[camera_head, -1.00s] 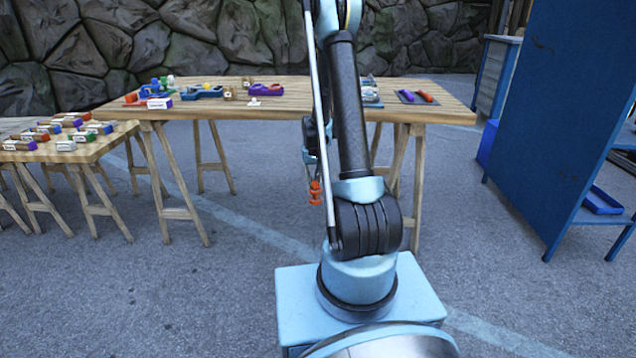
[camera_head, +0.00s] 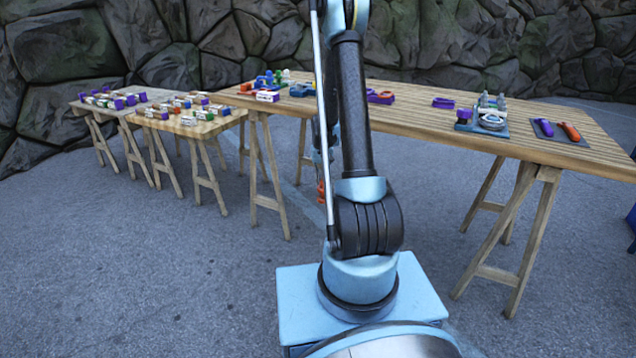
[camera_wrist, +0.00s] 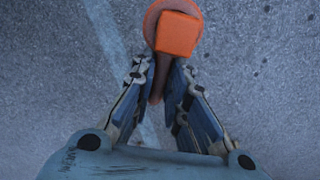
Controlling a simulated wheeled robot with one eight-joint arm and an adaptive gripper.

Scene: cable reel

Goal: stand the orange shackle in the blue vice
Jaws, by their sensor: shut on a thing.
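The orange shackle (camera_wrist: 177,33) is held in my gripper (camera_wrist: 161,80). In the wrist view the gripper's two fingers are closed on its narrow shank, with the round, square-faced end beyond the fingertips. Below it is only grey ground. In the head view a sliver of the orange shackle (camera_head: 321,191) shows low beside my arm, which hides most of the gripper. What looks like the blue vice (camera_head: 299,90) is on the long wooden table, close left of my arm and partly hidden by it. Its jaws are too small to read.
The long wooden table (camera_head: 440,122) crosses behind my arm. It bears purple blocks, a grey device (camera_head: 491,121) and a dark mat (camera_head: 557,137) with purple and orange pieces. Smaller tables (camera_head: 190,124) with several blocks stand left. The paved floor between is open.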

